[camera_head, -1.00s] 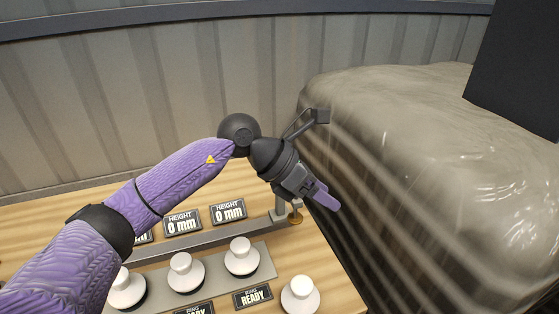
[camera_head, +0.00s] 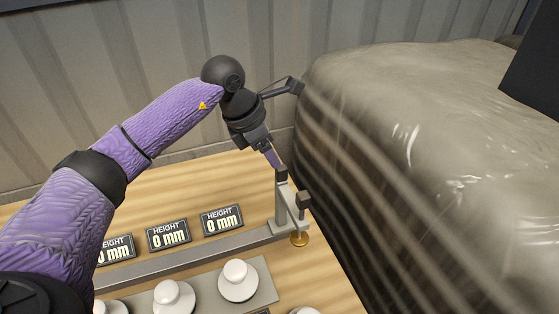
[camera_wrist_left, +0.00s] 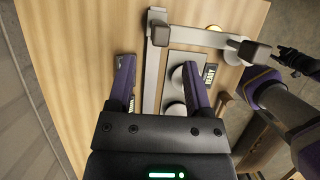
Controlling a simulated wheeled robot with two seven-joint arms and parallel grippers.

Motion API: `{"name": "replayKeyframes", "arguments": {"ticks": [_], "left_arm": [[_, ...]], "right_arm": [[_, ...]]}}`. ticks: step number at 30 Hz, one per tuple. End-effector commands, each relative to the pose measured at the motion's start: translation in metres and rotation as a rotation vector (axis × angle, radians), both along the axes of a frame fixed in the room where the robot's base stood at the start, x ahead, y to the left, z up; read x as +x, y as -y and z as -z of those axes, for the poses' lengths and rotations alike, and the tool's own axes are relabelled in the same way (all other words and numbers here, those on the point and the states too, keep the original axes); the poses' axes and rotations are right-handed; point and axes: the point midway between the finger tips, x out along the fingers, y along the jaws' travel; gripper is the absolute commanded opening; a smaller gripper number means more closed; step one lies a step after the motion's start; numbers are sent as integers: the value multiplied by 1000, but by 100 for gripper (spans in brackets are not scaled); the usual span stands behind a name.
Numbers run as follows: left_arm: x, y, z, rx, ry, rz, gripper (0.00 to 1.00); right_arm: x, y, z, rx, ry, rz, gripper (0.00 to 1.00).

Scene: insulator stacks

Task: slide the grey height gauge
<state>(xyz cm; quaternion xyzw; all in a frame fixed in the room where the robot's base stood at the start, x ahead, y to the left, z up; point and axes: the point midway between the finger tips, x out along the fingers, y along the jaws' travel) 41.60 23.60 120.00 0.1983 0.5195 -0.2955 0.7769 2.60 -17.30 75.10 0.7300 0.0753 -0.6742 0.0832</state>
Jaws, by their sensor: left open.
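The grey height gauge (camera_head: 281,205) stands upright at the right end of a long grey rail (camera_head: 190,251). It has a dark-capped post, a short arm with a dark block, and a brass knob (camera_head: 299,239) low at its front. It also shows in the left wrist view (camera_wrist_left: 158,30). My left gripper (camera_head: 276,160) is just above and behind the post's dark cap, pointing down. In the left wrist view its jaws (camera_wrist_left: 157,72) are apart and empty, with the post beyond the fingertips. Whether a finger touches the cap I cannot tell.
White insulator pieces (camera_head: 238,280) stand on a grey plate in front of the rail. Several HEIGHT signs (camera_head: 222,220) reading 0 mm stand behind it. A large wrapped bulk (camera_head: 420,150) rises close on the right. My other purple arm (camera_wrist_left: 284,108) shows in the left wrist view.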

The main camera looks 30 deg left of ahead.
Motion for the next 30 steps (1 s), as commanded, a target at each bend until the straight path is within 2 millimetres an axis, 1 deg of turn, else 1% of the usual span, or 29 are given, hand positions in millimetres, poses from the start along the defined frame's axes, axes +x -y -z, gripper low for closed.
{"name": "replayKeyframes", "arguments": {"ticks": [1, 3, 6, 9, 12, 18, 20, 21, 26, 27, 30], "left_arm": [[3, 4, 12, -3, -6, 0, 65], [8, 8, 27, -4, -3, 1, 65], [13, 13, 45, -2, -3, 1, 65], [17, 16, 56, -2, -2, 0, 65], [18, 17, 60, 0, 0, 1, 65], [18, 17, 60, -1, 0, 1, 65], [18, 17, 60, -1, 0, 1, 52], [18, 17, 60, -1, 0, 1, 44], [18, 17, 60, -1, 0, 1, 10], [18, 17, 60, -1, 0, 1, 1], [18, 17, 60, -1, 0, 1, 0]], "right_arm": [[-2, 3, 0, -5, -4, -2, 59], [-4, 6, 0, -11, -9, -3, 59], [-4, 9, 0, -14, -9, -4, 59], [-4, 8, 0, -14, -8, -4, 59], [-3, 7, 0, -12, -8, -3, 59], [-2, 3, 0, -5, -5, -1, 59], [-2, 1, 0, -2, -4, 0, 59], [-2, 0, 0, 0, -3, 0, 59], [-1, -3, 0, 5, -2, 2, 59], [-1, -3, 0, 5, -2, 2, 59], [-1, -3, 0, 4, -2, 2, 59]]}}
